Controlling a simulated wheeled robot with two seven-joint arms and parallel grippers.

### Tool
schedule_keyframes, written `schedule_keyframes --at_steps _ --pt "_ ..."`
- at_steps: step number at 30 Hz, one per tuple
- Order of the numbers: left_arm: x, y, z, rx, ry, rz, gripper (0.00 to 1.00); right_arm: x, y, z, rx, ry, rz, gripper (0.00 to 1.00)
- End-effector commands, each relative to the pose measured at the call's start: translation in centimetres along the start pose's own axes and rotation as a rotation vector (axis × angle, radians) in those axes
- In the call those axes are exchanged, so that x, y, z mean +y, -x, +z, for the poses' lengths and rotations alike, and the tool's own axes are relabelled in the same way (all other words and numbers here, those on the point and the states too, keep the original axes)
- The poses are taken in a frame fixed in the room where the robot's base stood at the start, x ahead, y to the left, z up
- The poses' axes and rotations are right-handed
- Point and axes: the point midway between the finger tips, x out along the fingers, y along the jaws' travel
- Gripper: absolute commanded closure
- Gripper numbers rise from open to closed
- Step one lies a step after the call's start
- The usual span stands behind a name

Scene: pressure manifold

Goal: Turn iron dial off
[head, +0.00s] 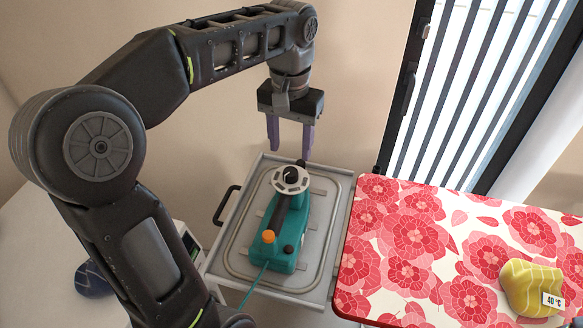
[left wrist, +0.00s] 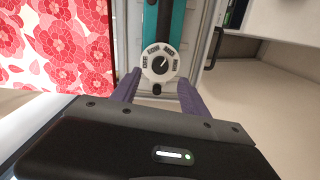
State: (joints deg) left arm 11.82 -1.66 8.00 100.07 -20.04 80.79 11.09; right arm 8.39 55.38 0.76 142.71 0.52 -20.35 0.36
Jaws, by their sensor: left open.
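A teal iron (head: 288,235) lies on a grey tray-like stand, with a blue cord at its near end. A white round dial (head: 290,179) with a black centre knob sits at its far end. My left gripper (head: 290,147) is open and empty, fingers pointing down, above and behind the dial. In the left wrist view its purple fingers (left wrist: 159,78) straddle the dial's line, apparently not touching it. My right gripper is not in view.
The grey stand (head: 330,190) has a black handle (head: 226,205) on its left. A floral ironing board (head: 400,270) stands to the right, with a folded yellow cloth (head: 530,287) tagged 40 °C. A wall and a window with blinds (head: 460,90) are behind.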

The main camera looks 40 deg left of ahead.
Motion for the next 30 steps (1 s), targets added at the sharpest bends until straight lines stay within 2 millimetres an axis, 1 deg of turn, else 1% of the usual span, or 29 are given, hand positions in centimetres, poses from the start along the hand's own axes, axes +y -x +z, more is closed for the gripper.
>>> schedule_keyframes --at_steps 1,5,6,12,15,18,25,30 --pt "0.0 -1.1 0.0 0.0 0.0 0.0 0.47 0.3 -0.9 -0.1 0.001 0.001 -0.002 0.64" --pt "0.0 -2.7 0.0 -0.001 0.0 0.0 0.47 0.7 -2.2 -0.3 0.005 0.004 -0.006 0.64" --pt "0.0 -2.8 0.1 -0.004 0.0 -0.001 0.47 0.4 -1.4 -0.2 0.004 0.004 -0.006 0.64" --pt "0.0 -5.8 0.0 -0.003 0.0 0.0 0.47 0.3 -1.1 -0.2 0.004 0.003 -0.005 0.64" --pt "0.0 -6.6 0.0 -0.001 0.0 0.0 0.47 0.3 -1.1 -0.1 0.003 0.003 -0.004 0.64" --pt "0.0 -7.0 0.0 -0.001 0.0 0.0 0.47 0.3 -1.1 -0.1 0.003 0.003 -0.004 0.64" --pt "0.0 -7.0 0.0 0.0 0.0 0.0 0.48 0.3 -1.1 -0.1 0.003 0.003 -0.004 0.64" --pt "0.0 -7.0 0.0 0.0 0.0 0.0 0.62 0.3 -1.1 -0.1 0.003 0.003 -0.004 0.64"
